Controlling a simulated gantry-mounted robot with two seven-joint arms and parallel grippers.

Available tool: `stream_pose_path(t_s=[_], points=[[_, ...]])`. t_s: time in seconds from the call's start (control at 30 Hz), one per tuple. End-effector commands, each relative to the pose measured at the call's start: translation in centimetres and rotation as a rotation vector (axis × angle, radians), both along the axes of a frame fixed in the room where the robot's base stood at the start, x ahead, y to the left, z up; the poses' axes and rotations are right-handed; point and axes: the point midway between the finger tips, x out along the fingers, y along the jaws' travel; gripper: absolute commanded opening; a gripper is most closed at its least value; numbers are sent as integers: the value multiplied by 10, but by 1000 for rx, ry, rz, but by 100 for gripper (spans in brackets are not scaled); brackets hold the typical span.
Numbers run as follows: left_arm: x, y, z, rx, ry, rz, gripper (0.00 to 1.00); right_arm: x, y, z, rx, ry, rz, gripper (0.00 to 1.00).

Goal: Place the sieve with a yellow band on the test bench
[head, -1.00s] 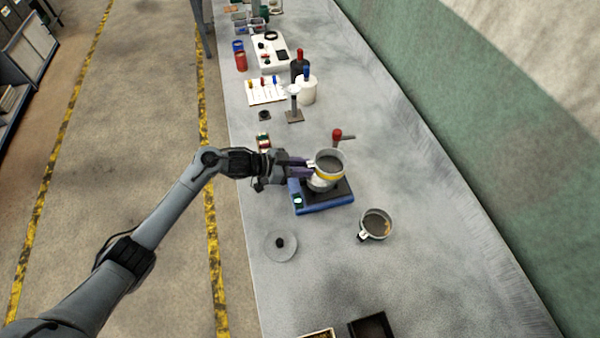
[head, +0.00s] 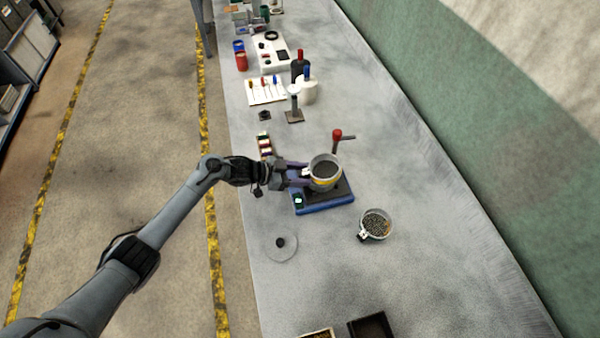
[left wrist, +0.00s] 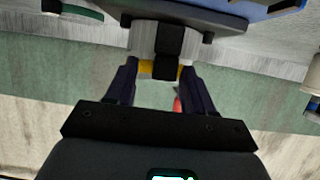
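The sieve with a yellow band (head: 325,169) is a pale round cup with dark contents. It appears to rest upright on the dark top of a blue device (head: 326,205), which stands on the grey test bench (head: 430,265). In the left wrist view the sieve (left wrist: 143,40) is in front of the fingers, its black handle (left wrist: 166,68) between them. My left gripper (head: 300,174) is at the sieve's left side. Its fingers are spread, with a visible gap beside the handle in the left wrist view (left wrist: 160,75). My right gripper is not in view.
A second cup with grains (head: 376,224) stands right of the device. A red-topped post (head: 337,136) is just behind the sieve. A clear round lid (head: 281,244) lies in front. Dark trays (head: 371,328) sit near the bottom edge. The bench's right side is clear.

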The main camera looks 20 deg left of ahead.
Motion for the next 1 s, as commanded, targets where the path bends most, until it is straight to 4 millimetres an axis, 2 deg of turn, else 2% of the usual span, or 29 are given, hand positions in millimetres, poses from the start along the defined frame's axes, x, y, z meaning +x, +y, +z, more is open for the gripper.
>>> stream_pose_path(t_s=[0.27, 0.4, 1.0], points=[[1, 0, 1, -2, -3, 1, 52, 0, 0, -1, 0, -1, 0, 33], [1, 0, -5, -3, -4, 1, 52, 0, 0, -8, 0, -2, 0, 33], [-52, 70, 32, 0, -3, 1, 52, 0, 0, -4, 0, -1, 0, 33]])
